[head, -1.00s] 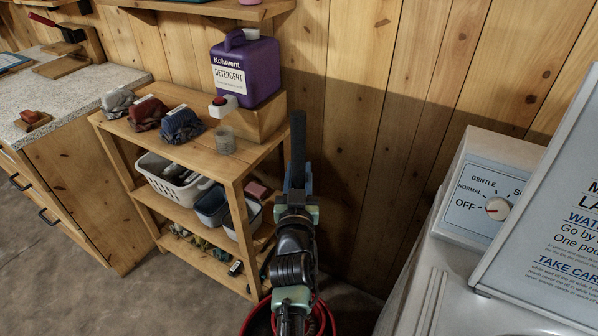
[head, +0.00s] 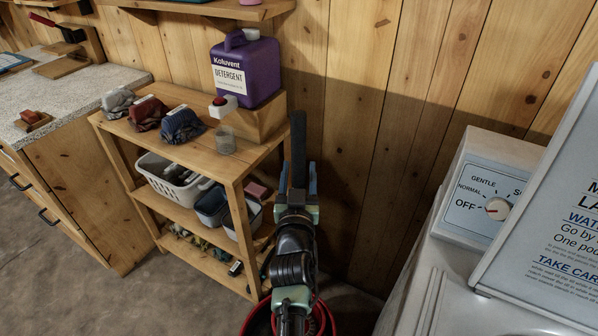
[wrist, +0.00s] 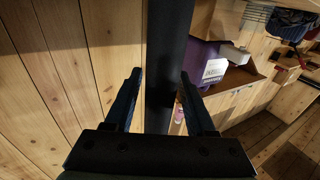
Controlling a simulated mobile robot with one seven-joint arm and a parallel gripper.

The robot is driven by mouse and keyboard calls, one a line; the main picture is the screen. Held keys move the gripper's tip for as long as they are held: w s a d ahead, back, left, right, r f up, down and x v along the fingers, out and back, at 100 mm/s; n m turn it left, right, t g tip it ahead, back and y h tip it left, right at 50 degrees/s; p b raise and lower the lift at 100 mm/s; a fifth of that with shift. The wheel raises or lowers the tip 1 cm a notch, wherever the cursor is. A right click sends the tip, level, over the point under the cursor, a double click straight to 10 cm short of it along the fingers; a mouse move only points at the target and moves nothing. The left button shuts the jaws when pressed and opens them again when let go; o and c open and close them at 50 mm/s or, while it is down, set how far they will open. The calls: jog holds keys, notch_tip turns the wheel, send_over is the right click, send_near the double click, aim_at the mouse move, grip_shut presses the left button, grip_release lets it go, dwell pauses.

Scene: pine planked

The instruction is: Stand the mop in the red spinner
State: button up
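The mop's dark handle (head: 298,135) stands upright in front of the plank wall. It also runs up through the middle of the wrist view (wrist: 167,60). My gripper (head: 299,180) has its two fingers on either side of the handle, and in the wrist view the fingertips (wrist: 162,75) appear to meet its edges, so it looks shut on it. The mop's lower part and head are hidden behind my arm. The red spinner (head: 257,322) is on the floor at the bottom of the head view, below my gripper. My arm covers its middle, so I cannot tell whether the mop is inside.
A wooden shelf unit (head: 243,165) stands close on the left, with a purple detergent jug (head: 246,75), a clear cup (head: 225,142), cloths and a white basket (head: 168,187). A white washer (head: 440,280) with a sign board (head: 550,220) stands at right. The wall is close behind.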

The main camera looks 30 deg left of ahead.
jog(key=shift+o, duration=0.6)
jog(key=shift+f, duration=0.25)
jog(key=shift+s+d+r+p, duration=0.1)
jog(key=shift+s+d+p, duration=0.2)
jog(key=shift+s, duration=0.05)
jog(key=p+v, duration=1.2)
jog(key=shift+r, duration=0.1)
